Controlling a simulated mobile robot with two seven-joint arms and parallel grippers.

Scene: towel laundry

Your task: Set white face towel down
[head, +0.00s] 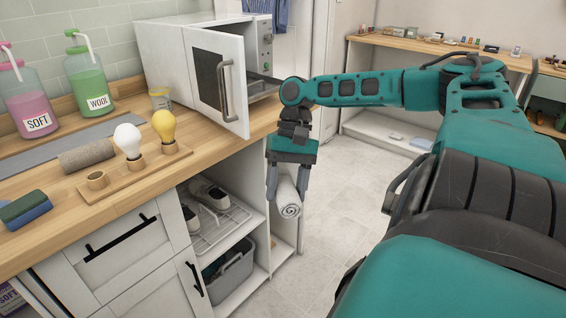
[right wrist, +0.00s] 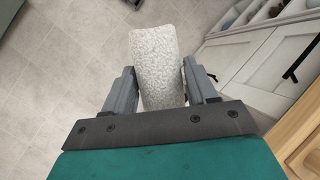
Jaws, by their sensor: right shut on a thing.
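The white face towel (head: 288,197) is a rolled, textured cylinder with its spiral end showing in the head view. My right gripper (head: 285,192) is shut on it and holds it in the air beside the right end of the counter cabinet, above the floor. In the right wrist view the towel (right wrist: 157,65) sits between the two fingers of my right gripper (right wrist: 158,85), with tile floor below. My left gripper is not in view.
The wooden counter (head: 130,215) carries soap bottles, a bulb stand (head: 135,172) and an open microwave (head: 205,75). Open shelves below hold shoes (head: 210,194) and a grey basket (head: 228,275). A wooden bench (head: 440,47) stands at the back. Floor (head: 330,215) is clear.

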